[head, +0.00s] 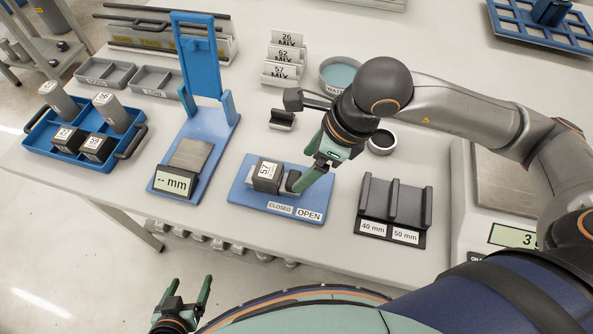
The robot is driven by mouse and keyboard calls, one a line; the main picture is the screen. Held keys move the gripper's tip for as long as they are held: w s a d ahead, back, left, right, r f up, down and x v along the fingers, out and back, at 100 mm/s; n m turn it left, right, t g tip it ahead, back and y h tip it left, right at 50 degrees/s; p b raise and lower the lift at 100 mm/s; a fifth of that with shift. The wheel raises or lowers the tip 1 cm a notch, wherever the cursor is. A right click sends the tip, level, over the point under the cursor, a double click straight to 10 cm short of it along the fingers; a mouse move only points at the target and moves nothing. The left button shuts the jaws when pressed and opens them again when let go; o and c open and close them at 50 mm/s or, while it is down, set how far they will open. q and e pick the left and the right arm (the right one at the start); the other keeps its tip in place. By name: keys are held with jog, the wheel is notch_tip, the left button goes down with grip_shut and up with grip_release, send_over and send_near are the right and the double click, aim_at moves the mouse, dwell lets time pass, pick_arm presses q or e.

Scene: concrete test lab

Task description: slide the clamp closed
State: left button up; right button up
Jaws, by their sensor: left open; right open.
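The clamp (243,192) is a blue base plate on the table, with labels CLOSED and OPEN along its front edge. A dark cube marked 57 (267,174) sits on it, above the CLOSED label. A dark sliding jaw (293,181) stands just right of the cube, and I cannot tell whether they touch. My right gripper (307,184) is open, with its green fingers down at the right side of the sliding jaw, partly hiding the clamp's right part. Contact is unclear. My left gripper (191,290) is open and empty, below the table's front edge.
A blue gauge stand (214,150) reading "-- mm" stands left of the clamp. A grey rack (393,205) marked 40 mm and 50 mm is to the right, then a scale (502,184). A blue tray (73,153) with several blocks is far left. A round bowl (341,74) stands behind.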

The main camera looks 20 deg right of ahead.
aim_at(294, 178)
jog(key=shift+x, duration=2.7)
grip_shut()
